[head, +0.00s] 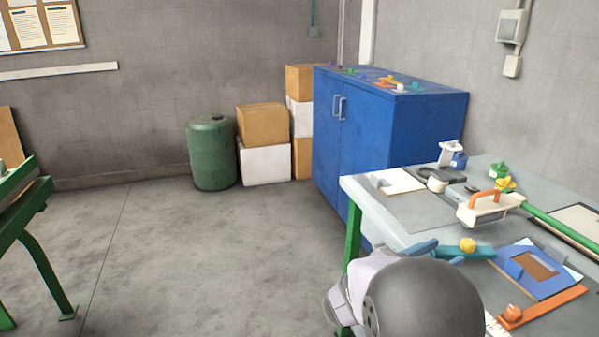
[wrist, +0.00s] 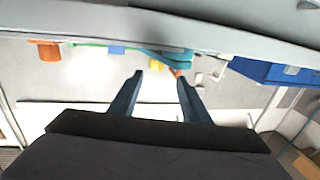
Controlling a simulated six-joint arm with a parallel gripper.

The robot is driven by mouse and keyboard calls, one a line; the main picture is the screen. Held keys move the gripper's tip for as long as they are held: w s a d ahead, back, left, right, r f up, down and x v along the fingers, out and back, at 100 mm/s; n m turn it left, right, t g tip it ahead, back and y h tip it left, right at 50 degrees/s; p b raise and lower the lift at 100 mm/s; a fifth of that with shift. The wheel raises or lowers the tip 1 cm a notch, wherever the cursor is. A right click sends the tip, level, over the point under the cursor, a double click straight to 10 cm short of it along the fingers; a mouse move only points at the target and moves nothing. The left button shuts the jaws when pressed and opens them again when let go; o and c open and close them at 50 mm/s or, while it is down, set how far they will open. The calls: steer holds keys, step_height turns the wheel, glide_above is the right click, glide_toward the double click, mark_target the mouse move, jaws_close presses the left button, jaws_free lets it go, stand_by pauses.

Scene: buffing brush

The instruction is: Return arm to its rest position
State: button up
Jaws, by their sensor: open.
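My gripper (wrist: 158,84) shows in the wrist view with its two dark blue fingers spread apart. Nothing is held between them. In the head view my grey arm fills the lower middle, in front of the near left part of the workbench, and one blue finger (head: 421,247) shows beside it. The rest of the gripper is hidden by my arm there. A cream block-shaped tool with an orange handle, perhaps the brush (head: 478,212), sits on the grey workbench (head: 385,207), beyond my gripper and apart from it.
A teal bar with a yellow knob (head: 467,245) lies close to my gripper. A blue frame (head: 520,285) and an orange bar (head: 548,307) lie at the bench's near right. A blue cabinet (head: 350,160) stands behind. A green drum (head: 211,155) and boxes stand farther back.

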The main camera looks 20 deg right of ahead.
steer(key=w+a+r+n+t+y+p, duration=0.2)
steer(key=w+a+n+t+y+p, duration=0.65)
steer(key=w+a, duration=0.45)
steer(key=s+a+f+n+g+y+p, duration=0.1)
steer(key=s+a+n+g+y+p, duration=0.25)
steer(key=a+y+p, duration=0.7)
steer(key=s+a+r+n+g+p, duration=0.1)
steer(key=s+a+g+p, duration=0.1)
steer(key=s, duration=0.8)
steer(key=s+a+r+n+g+h+p, duration=0.1)
steer(key=s+a+g, duration=0.4)
steer(key=s, duration=0.6)
steer(key=shift+s+n+g+h+p, duration=0.2)
steer(key=shift+n+g+h+p, duration=0.1)
steer(key=shift+n+g+p, duration=0.55)
